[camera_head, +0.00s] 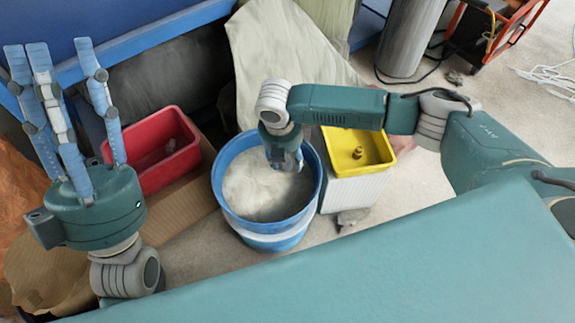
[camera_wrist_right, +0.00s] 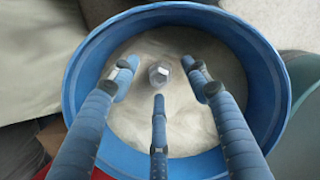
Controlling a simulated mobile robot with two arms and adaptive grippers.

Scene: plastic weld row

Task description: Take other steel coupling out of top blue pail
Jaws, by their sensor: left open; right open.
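The blue pail (camera_head: 218,190) stands in the middle of the head view, filled with a pale sand-like material. My right gripper (camera_head: 285,163) points down into the pail from above. In the right wrist view a steel coupling (camera_wrist_right: 158,75) lies on the pale fill inside the blue pail (camera_wrist_right: 75,85). My right gripper (camera_wrist_right: 161,92) is open there, its fingers spread around the coupling with gaps between. In the head view the coupling is hidden behind the right gripper. My left gripper (camera_head: 68,65) is open and empty at the left, fingers pointing up.
A red bin (camera_head: 188,160) stands left of the pail, on cardboard. A yellow bin (camera_head: 345,167) with a small part (camera_head: 357,152) in it sits on a white box (camera_head: 352,193) to the right. A grey cylinder (camera_head: 410,38) stands at the back right.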

